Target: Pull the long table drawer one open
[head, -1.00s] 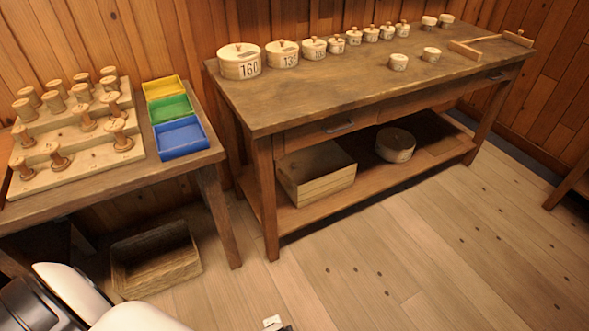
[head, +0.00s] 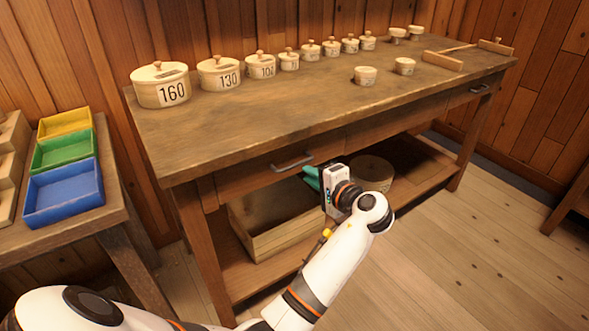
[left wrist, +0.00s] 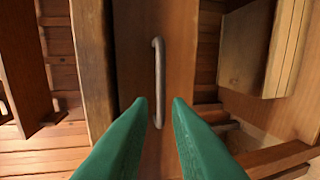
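The long table (head: 235,130) has a wooden drawer (head: 255,176) under its left part, with a grey bar handle (head: 292,163). The drawer front looks flush with the frame, so it appears shut. My left gripper (head: 311,178) has green fingers and is just in front of this drawer, slightly right of and below the handle in the head view. In the left wrist view the left gripper (left wrist: 159,101) is open. The handle (left wrist: 157,85) lies ahead of the gap between its fingertips, running lengthwise. I cannot tell whether the tips reach past it. My right gripper is not in view.
A second drawer handle (head: 480,89) is at the table's far right. Numbered lidded pots, such as the 160 pot (head: 160,86), stand along the back. A wooden crate (head: 270,222) and a round box (head: 372,172) sit on the lower shelf.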

